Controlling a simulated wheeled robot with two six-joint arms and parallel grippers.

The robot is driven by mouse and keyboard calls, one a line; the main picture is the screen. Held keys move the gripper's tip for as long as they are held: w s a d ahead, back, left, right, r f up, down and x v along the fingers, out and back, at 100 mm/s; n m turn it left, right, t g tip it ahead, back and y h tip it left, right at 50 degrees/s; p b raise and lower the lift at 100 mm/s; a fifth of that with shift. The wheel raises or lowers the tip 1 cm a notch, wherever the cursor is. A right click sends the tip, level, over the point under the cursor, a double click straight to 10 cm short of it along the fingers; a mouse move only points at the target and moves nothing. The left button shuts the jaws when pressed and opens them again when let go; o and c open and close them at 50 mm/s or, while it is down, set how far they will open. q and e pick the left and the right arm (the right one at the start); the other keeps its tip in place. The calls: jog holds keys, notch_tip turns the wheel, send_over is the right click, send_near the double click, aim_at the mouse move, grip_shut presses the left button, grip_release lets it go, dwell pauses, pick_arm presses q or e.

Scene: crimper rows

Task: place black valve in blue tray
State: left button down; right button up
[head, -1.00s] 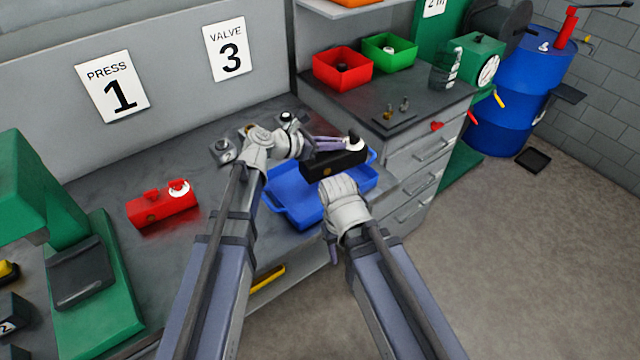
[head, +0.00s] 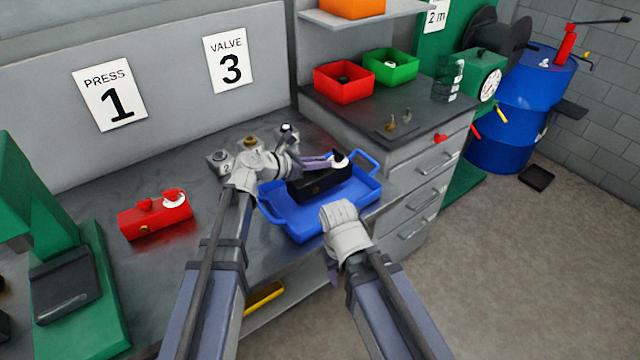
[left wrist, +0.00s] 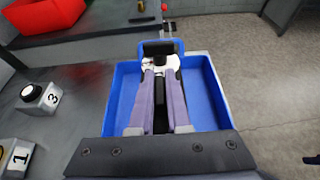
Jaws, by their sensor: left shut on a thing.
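The black valve (head: 318,187) is a dark block with a white-and-black knob on top. My left gripper (head: 336,162) is shut on it at the knob end. The valve is over the inside of the blue tray (head: 301,229), roughly level; I cannot tell whether it touches the tray floor. In the left wrist view the valve (left wrist: 159,48) shows beyond the fingers (left wrist: 161,75), with the tray (left wrist: 205,95) around and below. My right gripper (head: 335,274) hangs at the tray's front side, apart from the valve; its fingers are mostly hidden.
A red valve (head: 155,216) lies on the bench at left. Numbered button blocks (head: 220,162) stand behind my left wrist. Red (head: 344,95) and green (head: 391,77) bins sit on the cabinet at the back. A green press (head: 85,290) stands at far left.

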aim_at(320, 174)
pick_arm(q)
jog(key=shift+f, duration=0.35)
pick_arm(e)
jog(key=shift+f, duration=0.4)
pick_arm(q)
notch_tip(320, 174, down, 4)
jog(key=b, duration=0.3)
jog(key=shift+r+b, duration=0.15)
jog(key=shift+b, duration=0.25)
pick_arm(e)
notch_tip(320, 174, down, 4)
jog(key=shift+r, duration=0.15)
pick_arm(q)
jog(key=shift+f, duration=0.2)
jog(key=c, duration=0.9)
grip_release()
jog(key=shift+r, duration=0.1)
